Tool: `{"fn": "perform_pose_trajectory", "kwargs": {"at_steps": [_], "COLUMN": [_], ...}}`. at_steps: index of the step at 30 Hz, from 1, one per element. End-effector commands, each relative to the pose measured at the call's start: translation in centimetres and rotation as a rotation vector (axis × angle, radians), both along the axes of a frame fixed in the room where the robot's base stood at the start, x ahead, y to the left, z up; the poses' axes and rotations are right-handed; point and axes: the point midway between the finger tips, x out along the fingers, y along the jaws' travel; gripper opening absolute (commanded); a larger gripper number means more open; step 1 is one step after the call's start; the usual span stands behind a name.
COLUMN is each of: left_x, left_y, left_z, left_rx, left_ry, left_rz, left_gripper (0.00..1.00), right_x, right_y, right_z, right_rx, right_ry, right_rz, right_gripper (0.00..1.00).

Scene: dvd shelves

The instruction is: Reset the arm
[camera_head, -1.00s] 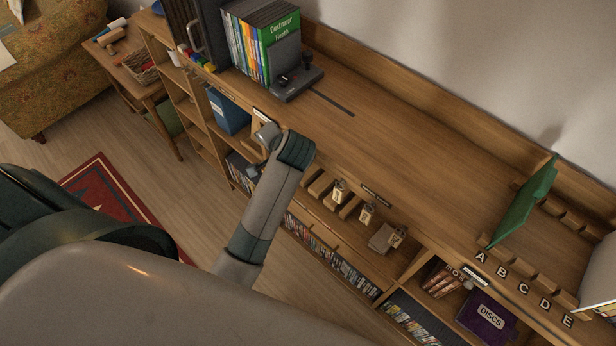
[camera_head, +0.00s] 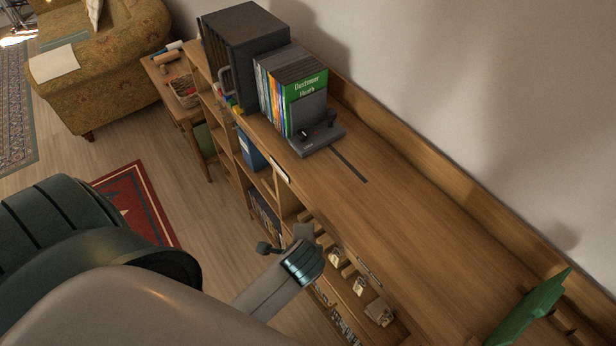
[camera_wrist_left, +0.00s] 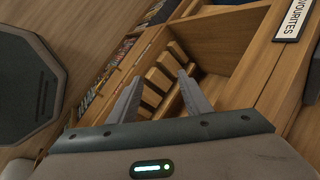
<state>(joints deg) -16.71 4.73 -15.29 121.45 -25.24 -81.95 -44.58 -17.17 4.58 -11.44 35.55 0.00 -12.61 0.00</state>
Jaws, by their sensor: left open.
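My left arm comes in from the lower left in the head view and ends at a teal wrist joint near the shelf front. My left gripper (camera_head: 283,242) is partly hidden behind that wrist, beside the front of the shelf unit. In the left wrist view, the left gripper (camera_wrist_left: 160,95) has its two grey fingers apart with nothing between them. It points toward an open shelf compartment (camera_wrist_left: 225,45) with wooden dividers (camera_wrist_left: 160,78). My right gripper is in neither view.
The wooden shelf top (camera_head: 400,210) has a wide clear stretch. A row of DVD cases (camera_head: 290,90) in a holder and a dark box (camera_head: 245,45) stand at its far end. A green case (camera_head: 530,305) leans at lower right. A label (camera_wrist_left: 299,20) reads FAVOURITES.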

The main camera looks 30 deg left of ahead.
Motion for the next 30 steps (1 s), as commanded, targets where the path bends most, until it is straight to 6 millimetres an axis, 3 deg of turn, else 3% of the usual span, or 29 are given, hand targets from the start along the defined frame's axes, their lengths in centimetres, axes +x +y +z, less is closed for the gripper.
{"fn": "perform_pose_trajectory", "kwargs": {"at_steps": [22, 26, 30], "left_x": [-0.4, -0.4, -0.7], "left_y": [-0.3, -0.5, -0.9], "left_z": [-0.4, -2.2, -6.6], "left_rx": [-0.002, -0.015, -0.048], "left_ry": [0.009, 0.016, 0.035], "left_rz": [-0.016, -0.013, -0.001], "left_gripper": [0.44, 0.44, 0.44], "right_x": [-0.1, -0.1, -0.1], "right_y": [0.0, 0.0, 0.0], "right_z": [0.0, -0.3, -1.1], "right_rx": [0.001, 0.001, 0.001], "right_ry": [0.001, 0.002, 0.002], "right_rz": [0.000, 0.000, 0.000], "right_gripper": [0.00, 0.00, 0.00]}}
